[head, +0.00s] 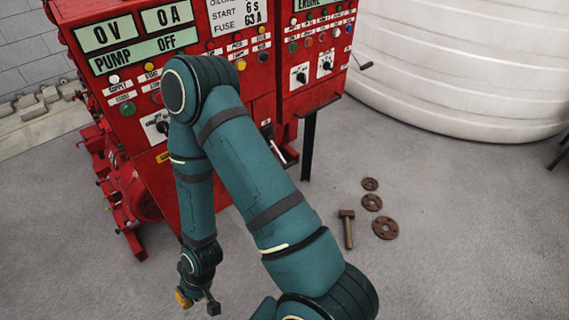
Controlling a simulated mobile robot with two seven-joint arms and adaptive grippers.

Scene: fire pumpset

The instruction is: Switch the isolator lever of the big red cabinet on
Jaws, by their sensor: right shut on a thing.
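The big red cabinet (262,95) stands at the upper left, its displays reading 0 V, 0 A and PUMP OFF. A dark lever-like handle (284,157) shows low on its front, just right of my arm; I cannot tell surely that it is the isolator lever, nor its position. My arm hides part of the cabinet front. My right gripper (199,302) hangs low in front of the cabinet, at the bottom of the view, well apart from that handle. It is shut on a small orange-yellow thing (183,299), partly hidden. My left gripper is not in view.
A white tank (460,65) stands behind. Red machinery (125,195) is at left.

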